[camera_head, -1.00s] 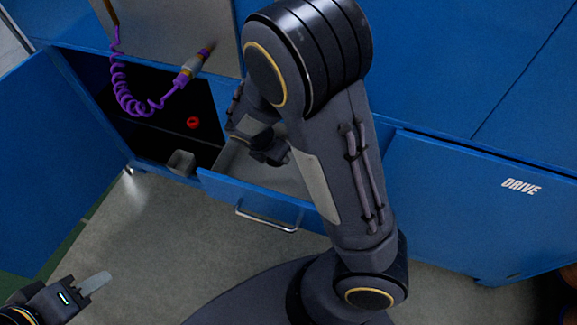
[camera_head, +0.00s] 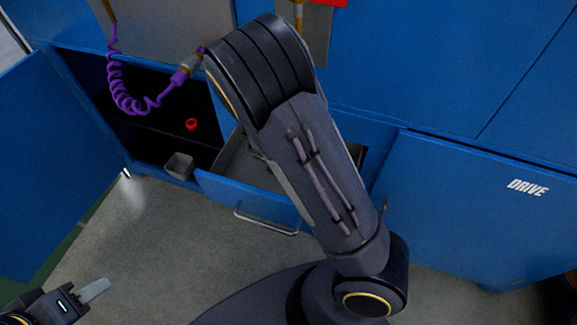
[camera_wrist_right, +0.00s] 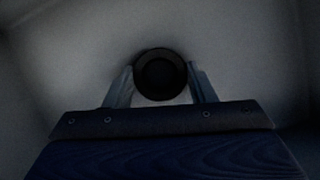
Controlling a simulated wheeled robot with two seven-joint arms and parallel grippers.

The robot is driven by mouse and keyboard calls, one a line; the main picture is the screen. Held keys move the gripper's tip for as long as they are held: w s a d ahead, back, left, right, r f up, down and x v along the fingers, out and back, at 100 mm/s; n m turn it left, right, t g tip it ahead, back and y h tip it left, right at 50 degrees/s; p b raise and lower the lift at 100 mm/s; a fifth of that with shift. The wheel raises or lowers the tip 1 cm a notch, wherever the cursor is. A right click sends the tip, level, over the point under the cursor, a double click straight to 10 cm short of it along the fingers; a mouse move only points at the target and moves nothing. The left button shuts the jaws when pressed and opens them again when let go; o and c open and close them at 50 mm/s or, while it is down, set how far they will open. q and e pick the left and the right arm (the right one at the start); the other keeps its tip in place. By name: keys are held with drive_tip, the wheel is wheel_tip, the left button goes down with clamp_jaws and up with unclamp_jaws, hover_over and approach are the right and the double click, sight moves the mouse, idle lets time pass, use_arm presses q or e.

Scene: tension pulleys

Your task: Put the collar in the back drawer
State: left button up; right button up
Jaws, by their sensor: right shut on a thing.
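My right gripper (camera_wrist_right: 160,80) is shut on a dark round piece, seemingly the collar (camera_wrist_right: 161,74), with one finger on each side. Pale grey surfaces surround it in the right wrist view; how far above the floor it is I cannot tell. In the head view my right arm hides this gripper and the collar. The arm reaches over a pulled-out blue-fronted drawer (camera_head: 247,202) with a grey inside, partly covered by the arm. My left gripper (camera_head: 95,290) is at the lower left, away from the cabinet; its jaw gap is not clear.
An open cabinet bay left of the drawer holds a red ring (camera_head: 192,124) and a small grey bin (camera_head: 179,166). A purple coiled cord (camera_head: 128,98) hangs before it. A blue door (camera_head: 60,150) stands open at left. The grey floor in front is clear.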

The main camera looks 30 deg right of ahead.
drive_tip(key=o, duration=1)
drive_tip(key=shift+f, duration=0.1)
drive_tip(key=shift+c, duration=0.2)
drive_tip(key=shift+r, duration=0.4)
drive_tip(key=p+v, duration=0.4)
drive_tip(key=v, duration=0.7)
drive_tip(key=s+r+m+t+y, duration=0.1)
drive_tip(key=s+r+m+y, duration=0.3)
drive_tip(key=s+r+m, duration=0.3)
drive_tip(key=s+a+r+m+t+y, duration=0.1)
drive_tip(key=s+r+m, duration=0.6)
drive_tip(key=m, duration=1.1)
drive_tip(key=s+t+y, duration=0.1)
drive_tip(key=s+y, duration=0.1)
drive_tip(key=shift+t+y, duration=0.3)
drive_tip(key=shift+y, duration=0.1)
drive_tip(key=shift+a, duration=0.1)
